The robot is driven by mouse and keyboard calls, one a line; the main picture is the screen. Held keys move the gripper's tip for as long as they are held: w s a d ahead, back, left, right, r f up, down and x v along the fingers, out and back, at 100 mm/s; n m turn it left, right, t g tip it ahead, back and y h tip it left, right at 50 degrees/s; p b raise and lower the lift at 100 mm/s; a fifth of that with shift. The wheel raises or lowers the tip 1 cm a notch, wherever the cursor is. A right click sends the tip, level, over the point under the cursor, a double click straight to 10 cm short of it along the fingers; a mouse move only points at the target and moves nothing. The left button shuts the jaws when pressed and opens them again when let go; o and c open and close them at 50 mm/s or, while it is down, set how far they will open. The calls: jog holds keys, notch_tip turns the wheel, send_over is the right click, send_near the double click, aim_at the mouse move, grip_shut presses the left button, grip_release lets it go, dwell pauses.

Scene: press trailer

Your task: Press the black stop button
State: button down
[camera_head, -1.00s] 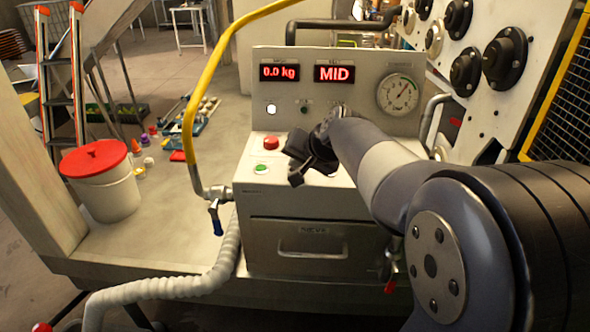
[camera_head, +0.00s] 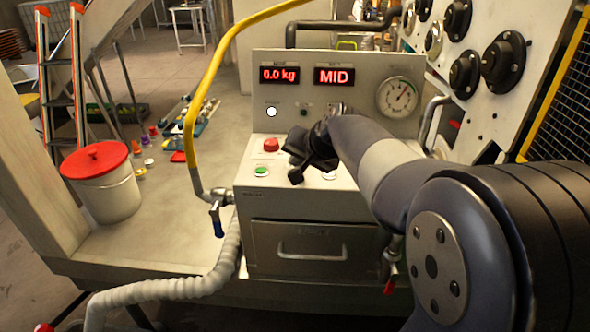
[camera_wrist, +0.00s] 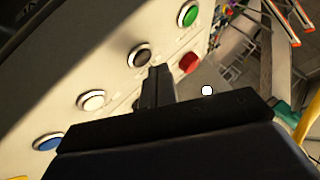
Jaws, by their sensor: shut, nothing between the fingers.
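The black stop button (camera_wrist: 140,55) shows in the wrist view as a dark cap in a pale ring, between a green button and a white one. My gripper (camera_wrist: 157,73) is shut and empty, with its fingertips just beside the button in the picture; I cannot tell whether they touch it. In the head view my gripper (camera_head: 296,178) points down at the sloped panel between the green button (camera_head: 261,170) and the white button (camera_head: 328,176).
A red mushroom button (camera_head: 271,144) stands close to the left of my gripper; it also shows in the wrist view (camera_wrist: 188,63). A blue button (camera_wrist: 47,142) lies farther along the row. An upright display panel (camera_head: 350,105) rises behind. A yellow rail (camera_head: 205,85) curves at left.

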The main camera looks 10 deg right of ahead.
jog(key=shift+r, duration=0.1)
notch_tip(320, 180, up, 5)
jog(key=p, duration=0.4)
jog(key=shift+a, duration=0.1)
dwell(0.7)
